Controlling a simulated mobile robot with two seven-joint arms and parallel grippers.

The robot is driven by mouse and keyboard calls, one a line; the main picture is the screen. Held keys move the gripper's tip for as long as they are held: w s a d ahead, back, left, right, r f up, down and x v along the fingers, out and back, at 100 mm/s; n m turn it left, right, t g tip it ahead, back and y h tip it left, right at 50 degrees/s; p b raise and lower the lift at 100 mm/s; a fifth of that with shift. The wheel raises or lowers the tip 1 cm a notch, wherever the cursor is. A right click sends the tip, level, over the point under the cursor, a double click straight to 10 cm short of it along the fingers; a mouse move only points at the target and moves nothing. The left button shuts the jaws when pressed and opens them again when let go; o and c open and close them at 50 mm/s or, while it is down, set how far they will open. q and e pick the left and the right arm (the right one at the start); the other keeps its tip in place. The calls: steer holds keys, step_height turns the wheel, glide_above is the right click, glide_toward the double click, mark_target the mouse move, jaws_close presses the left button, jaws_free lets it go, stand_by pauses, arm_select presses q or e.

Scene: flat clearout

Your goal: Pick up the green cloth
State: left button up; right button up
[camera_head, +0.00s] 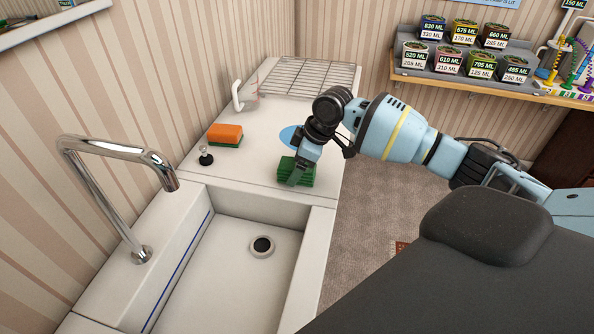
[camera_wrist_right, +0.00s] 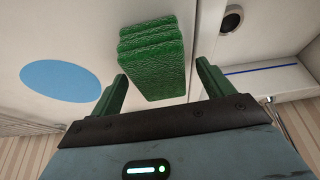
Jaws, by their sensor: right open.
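The green cloth (camera_head: 296,171) is a folded, layered stack lying on the white counter just behind the sink basin, near the counter's right edge. In the right wrist view the cloth (camera_wrist_right: 153,58) shows between and ahead of my two green fingers. My right gripper (camera_head: 298,177) is over the cloth in the head view. The right wrist view shows my right gripper (camera_wrist_right: 163,78) open, with one finger to each side of the cloth and visible gaps. My left gripper is in neither view.
An orange and green sponge (camera_head: 226,134) and a small stopper (camera_head: 205,156) are left of the cloth. A blue disc (camera_head: 290,136) and wire rack (camera_head: 306,77) lie behind. The sink (camera_head: 215,275) and tall faucet (camera_head: 120,160) are in front.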

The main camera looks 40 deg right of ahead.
steer(key=shift+w+a+f, duration=0.1)
steer(key=shift+w+f, duration=0.05)
steer(key=shift+f, duration=0.25)
steer(key=shift+f, duration=0.25)
stand_by(0.5)
steer(key=shift+c, duration=0.3)
steer(key=c, duration=1)
steer(key=shift+r, duration=0.4)
steer(key=r, duration=0.3)
steer(key=shift+s+r, duration=0.15)
steer(key=shift+s, duration=0.15)
steer(key=s+a, duration=0.1)
steer(key=s, duration=0.4)
steer(key=s+a+r, duration=0.1)
steer(key=s, duration=0.4)
steer(key=s+a+p, duration=0.1)
steer(key=s, duration=0.4)
steer(key=shift+a+r, duration=0.2)
steer(key=shift+a, duration=0.2)
